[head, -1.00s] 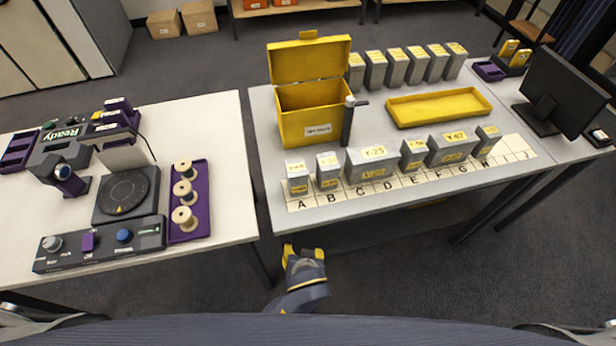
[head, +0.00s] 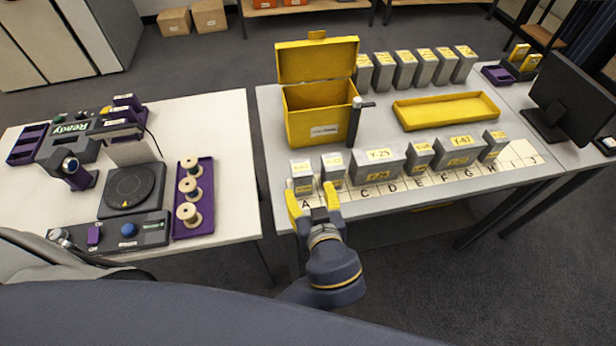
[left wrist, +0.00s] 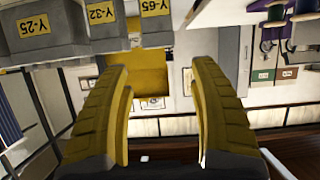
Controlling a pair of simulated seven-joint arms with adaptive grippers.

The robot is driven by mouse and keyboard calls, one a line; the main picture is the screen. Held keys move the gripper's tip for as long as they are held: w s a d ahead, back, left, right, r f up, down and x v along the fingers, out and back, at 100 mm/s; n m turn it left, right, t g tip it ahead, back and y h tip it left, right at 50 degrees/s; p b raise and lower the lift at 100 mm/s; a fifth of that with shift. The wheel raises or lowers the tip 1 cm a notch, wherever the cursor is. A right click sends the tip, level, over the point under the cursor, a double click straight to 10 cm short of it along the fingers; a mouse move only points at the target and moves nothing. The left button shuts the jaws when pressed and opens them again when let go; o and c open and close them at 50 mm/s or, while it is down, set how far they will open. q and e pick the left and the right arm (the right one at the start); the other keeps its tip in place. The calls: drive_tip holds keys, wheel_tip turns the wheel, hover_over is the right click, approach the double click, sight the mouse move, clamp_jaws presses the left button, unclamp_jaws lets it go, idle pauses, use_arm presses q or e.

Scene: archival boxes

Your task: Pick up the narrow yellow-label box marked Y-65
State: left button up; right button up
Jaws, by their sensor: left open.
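The narrow grey box Y-65 (head: 302,178) stands upright at place A, the left end of the front row on the grey table. In the left wrist view its yellow label reads Y-65, and the box (left wrist: 156,26) shows at the top, between the finger directions. My left gripper (head: 313,200) is open and empty at the table's front edge, in front of places A and B. Its yellow fingers (left wrist: 160,78) are spread wide and appear apart from the box. My right gripper is in neither view.
Box Y-32 (head: 334,172) stands close to the right of Y-65, then the wider box Y-25 (head: 376,170). An open yellow case (head: 312,105) stands behind them. A yellow tray (head: 447,112) lies farther right. The white table (head: 235,125) is at left, across a gap.

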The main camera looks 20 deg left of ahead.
sight(299, 162)
use_arm(q)
drive_tip(key=x, duration=1.6)
drive_tip(key=shift+w+f, duration=0.15)
drive_tip(key=c, duration=1.2)
